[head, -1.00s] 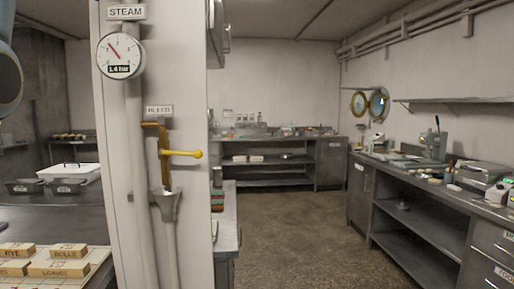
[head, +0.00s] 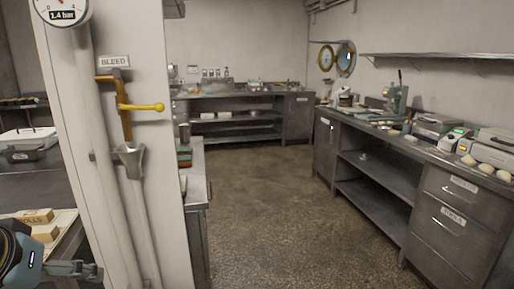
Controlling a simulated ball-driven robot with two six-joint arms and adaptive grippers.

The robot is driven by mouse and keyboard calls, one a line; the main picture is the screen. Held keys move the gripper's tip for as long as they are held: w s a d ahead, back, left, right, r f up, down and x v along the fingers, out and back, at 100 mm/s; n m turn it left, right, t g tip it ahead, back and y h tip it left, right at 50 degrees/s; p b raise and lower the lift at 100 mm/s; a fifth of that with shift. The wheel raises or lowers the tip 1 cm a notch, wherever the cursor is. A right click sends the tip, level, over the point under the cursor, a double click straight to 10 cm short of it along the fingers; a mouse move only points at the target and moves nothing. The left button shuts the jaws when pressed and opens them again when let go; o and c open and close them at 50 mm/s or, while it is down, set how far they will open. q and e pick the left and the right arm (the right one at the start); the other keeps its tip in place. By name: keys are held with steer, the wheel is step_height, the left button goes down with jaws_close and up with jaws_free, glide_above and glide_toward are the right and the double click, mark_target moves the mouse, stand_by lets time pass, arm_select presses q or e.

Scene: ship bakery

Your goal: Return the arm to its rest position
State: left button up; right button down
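My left gripper (head: 88,271) shows at the lower left corner of the head view, with its grey fingers pointing right. My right gripper is not in view.
The post carries a yellow-handled bleed valve (head: 140,107), a funnel (head: 130,160) and a steam gauge (head: 62,8). A counter (head: 460,185) with drawers and appliances runs along the right. Another counter (head: 240,94) stands at the back. The floor (head: 270,210) between is clear.

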arm_select(q)
steer(key=s+d+f+m+g, duration=0.15)
steer(key=s+f, duration=0.25)
steer(key=s, duration=0.4)
steer(key=s+f+m+g, duration=0.2)
steer(key=s+f+m, duration=0.1)
steer(key=s, duration=0.5)
step_height(320, 180, down, 37)
steer(key=s+a+b, duration=0.2)
steer(key=a+b, duration=0.1)
steer(key=b, duration=0.5)
steer(key=s+f+g+b, duration=0.2)
steer(key=s+f+b, duration=0.4)
steer(key=s+f, duration=1.1)
step_height(320, 180, down, 2)
steer(key=shift+s+a+f, duration=0.25)
steer(key=shift+s, duration=0.05)
steer(key=shift+o, duration=0.4)
steer(key=shift+n, duration=0.25)
stand_by(0.5)
